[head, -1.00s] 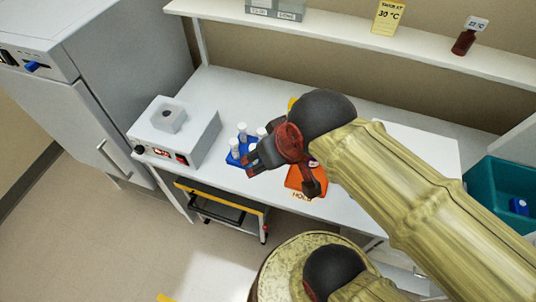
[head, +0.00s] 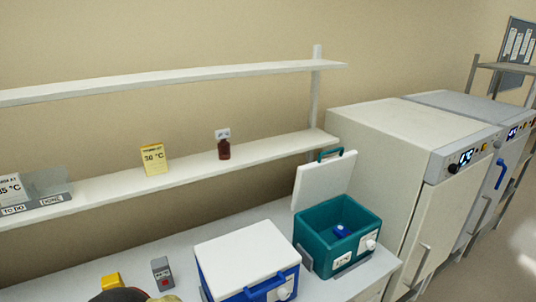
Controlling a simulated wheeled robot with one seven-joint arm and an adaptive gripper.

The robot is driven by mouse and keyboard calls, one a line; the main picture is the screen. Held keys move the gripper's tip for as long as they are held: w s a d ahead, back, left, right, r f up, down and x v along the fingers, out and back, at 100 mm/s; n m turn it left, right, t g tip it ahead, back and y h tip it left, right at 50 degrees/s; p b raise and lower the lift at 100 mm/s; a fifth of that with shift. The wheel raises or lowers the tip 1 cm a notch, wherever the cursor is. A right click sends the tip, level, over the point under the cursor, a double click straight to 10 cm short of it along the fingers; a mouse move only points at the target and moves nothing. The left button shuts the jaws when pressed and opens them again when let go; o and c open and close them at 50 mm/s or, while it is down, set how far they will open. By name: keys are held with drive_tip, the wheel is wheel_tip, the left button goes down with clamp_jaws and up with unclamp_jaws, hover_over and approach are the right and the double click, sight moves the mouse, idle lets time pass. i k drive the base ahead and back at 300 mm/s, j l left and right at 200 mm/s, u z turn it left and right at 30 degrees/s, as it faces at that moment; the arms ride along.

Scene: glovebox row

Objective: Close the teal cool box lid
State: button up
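The teal cool box (head: 318,259) stands on the bench at its right end in the head view. Its white lid (head: 323,183) with a teal handle (head: 337,154) is open, tilted up at the back of the box. A small blue object (head: 342,231) lies inside the box. My gripper is not in view now; only a dark rounded part of my arm shows at the bottom left edge.
A blue cool box with a shut white lid (head: 247,254) stands just left of the teal one. A grey device (head: 162,273) and a yellow object (head: 112,282) are further left. A white cabinet (head: 395,150) stands close on the right. Shelves (head: 180,182) run along the wall behind.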

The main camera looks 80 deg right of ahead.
sight(320, 180)
drive_tip(key=k+z, duration=0.1)
drive_tip(key=z, duration=3.05)
drive_tip(key=k+j, duration=0.05)
